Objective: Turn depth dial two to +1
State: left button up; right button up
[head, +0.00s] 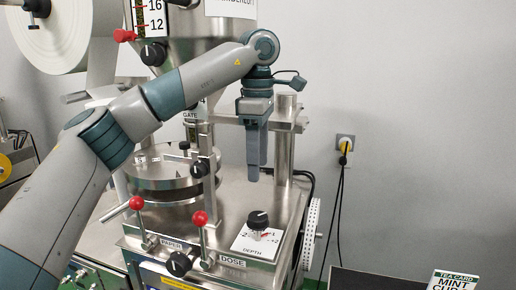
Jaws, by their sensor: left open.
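A black depth dial (258,219) sits on a white plate lettered DEPTH (243,243) on the machine's steel top. The plate has marks around the knob, with a 2 readable at each side, and a small red mark shows at the knob's front right. The exact setting is too small to read, and no number two for the dial shows. My left gripper (257,165) points down above the dial, apart from it. Its two grey fingers overlap in this view; it is open and holds nothing visible. My right gripper is out of view.
Red-ball levers (200,218) and (137,203) stand left of the dial. A steel post (284,140) rises behind the gripper. A round steel turntable (163,170) is at left. A tea card (454,281) lies at the lower right corner.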

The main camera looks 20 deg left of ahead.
pick_arm(q)
jog(key=shift+r, duration=2.1)
